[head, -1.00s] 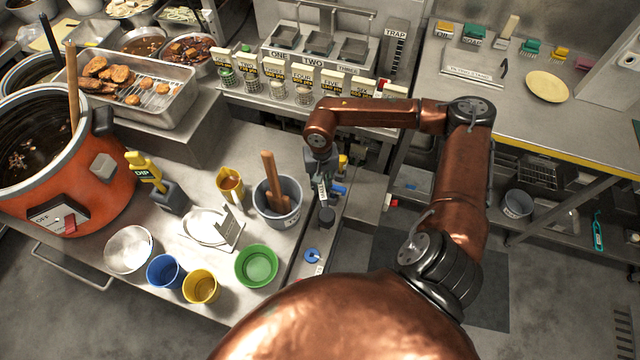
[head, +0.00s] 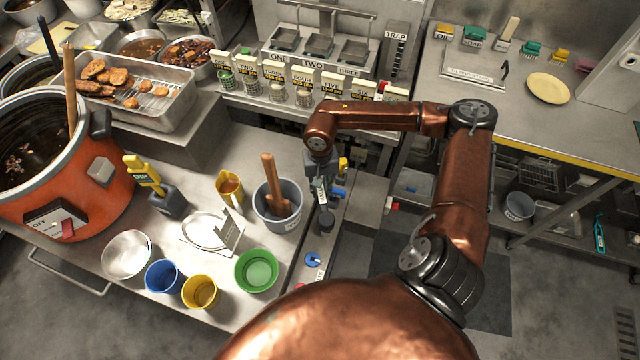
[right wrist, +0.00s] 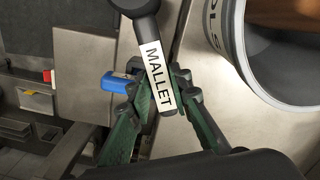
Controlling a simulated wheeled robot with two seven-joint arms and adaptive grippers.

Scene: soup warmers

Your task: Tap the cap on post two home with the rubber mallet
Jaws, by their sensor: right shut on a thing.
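My right gripper (head: 321,183) is shut on the rubber mallet (head: 326,219), above the narrow strip right of the grey bucket. In the right wrist view the green-padded fingers (right wrist: 160,100) close on its handle (right wrist: 158,72), labelled MALLET, with the dark head beyond them at the top edge. A blue piece (right wrist: 118,82) lies just left of the handle, apparently lower down; it also shows in the head view (head: 338,193). A round blue piece (head: 312,259) sits nearer on the same strip. I cannot tell which post is two. My left gripper is out of view.
The grey bucket (head: 272,215) with a wooden paddle stands close left of the mallet. A green bowl (head: 256,270), yellow cup (head: 199,291) and blue cup (head: 164,276) stand near the front edge. An orange soup warmer (head: 95,205) is at far left.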

